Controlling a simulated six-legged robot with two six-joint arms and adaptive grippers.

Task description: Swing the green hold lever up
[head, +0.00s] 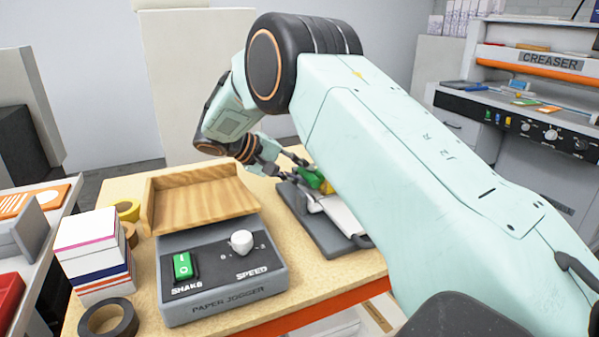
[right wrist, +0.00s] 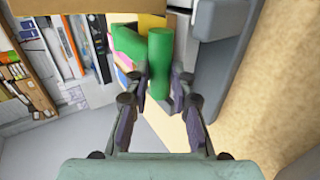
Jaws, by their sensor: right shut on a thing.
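The green hold lever (head: 311,179) is on a dark grey device with a pale plate (head: 342,214) on the wooden table, partly hidden behind my right arm. In the right wrist view the lever's green handle (right wrist: 160,58) stands between the fingers, with another green part beside it. My right gripper (head: 292,168) reaches in from behind the arm and is shut on the lever; its fingers (right wrist: 160,88) lie on both sides of the handle. My left gripper is not in the head view.
A paper jogger (head: 222,297) with a wooden tray (head: 200,198) stands left of the device. Paper stacks (head: 92,250) and tape rolls (head: 108,318) lie at the table's left. A creaser (head: 545,60) stands at the back right.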

